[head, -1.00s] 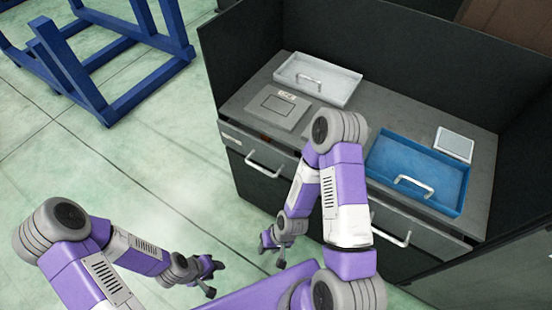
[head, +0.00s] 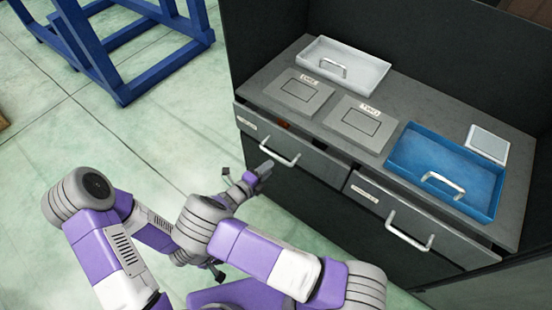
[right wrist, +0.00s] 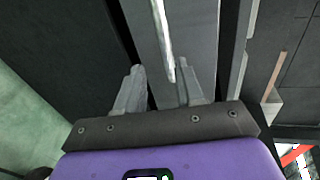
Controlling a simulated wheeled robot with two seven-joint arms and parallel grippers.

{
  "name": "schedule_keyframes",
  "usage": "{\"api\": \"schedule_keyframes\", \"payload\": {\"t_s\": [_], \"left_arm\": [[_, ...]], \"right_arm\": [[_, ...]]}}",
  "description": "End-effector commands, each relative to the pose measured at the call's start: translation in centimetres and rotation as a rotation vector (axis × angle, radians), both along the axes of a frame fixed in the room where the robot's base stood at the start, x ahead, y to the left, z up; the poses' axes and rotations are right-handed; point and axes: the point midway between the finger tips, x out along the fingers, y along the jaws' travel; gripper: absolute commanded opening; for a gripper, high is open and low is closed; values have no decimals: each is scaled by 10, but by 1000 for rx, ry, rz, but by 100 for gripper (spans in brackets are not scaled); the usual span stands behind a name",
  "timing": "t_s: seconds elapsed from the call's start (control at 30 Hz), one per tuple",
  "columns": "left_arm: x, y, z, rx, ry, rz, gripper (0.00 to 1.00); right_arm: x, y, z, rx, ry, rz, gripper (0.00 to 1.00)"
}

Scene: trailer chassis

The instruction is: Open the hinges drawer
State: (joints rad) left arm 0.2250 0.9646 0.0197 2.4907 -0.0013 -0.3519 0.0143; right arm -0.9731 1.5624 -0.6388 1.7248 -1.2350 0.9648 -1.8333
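Two grey drawers sit side by side under the counter. The left drawer (head: 322,164) has a silver bar handle (head: 280,153), and the right drawer (head: 375,205) has its own handle (head: 409,232). Both carry small labels, too small to read, so I cannot tell which is the hinges drawer. My right gripper (head: 246,182) is just in front of the left drawer's handle. In the right wrist view its two fingers (right wrist: 160,90) are apart, with a bar handle (right wrist: 162,35) ahead, reaching between the tips. My left gripper (head: 216,269) is low, partly hidden behind my right arm.
On the counter (head: 440,118) are a white tray (head: 345,78), two grey labelled plates (head: 297,92) (head: 362,122), a blue tray (head: 400,155) and a small white box (head: 487,143). An orange bit (head: 283,124) shows at the left drawer's top gap. A blue frame (head: 125,80) stands on open floor.

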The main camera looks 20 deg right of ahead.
Motion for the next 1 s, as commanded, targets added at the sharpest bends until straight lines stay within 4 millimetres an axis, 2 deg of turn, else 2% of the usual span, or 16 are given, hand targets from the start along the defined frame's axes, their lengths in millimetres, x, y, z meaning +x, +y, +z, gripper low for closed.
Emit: {"api": "schedule_keyframes", "payload": {"t_s": [0.07,0.13,0.5,0.9,0.93,1.0], "left_arm": [[0,0,-2,0,0,0,43],[0,0,-5,0,0,0,43],[0,0,-22,0,0,0,43],[0,0,-24,0,0,0,43],[0,0,-24,0,0,0,43],[0,0,-24,0,0,0,43]], "right_arm": [[8,5,6,-47,-2,36,37],[13,1,6,-58,-1,43,37],[45,-42,-7,-51,0,39,37],[52,-50,-7,-49,1,40,37],[52,-50,-7,-49,1,40,36],[52,-50,-7,-49,1,40,25]]}}
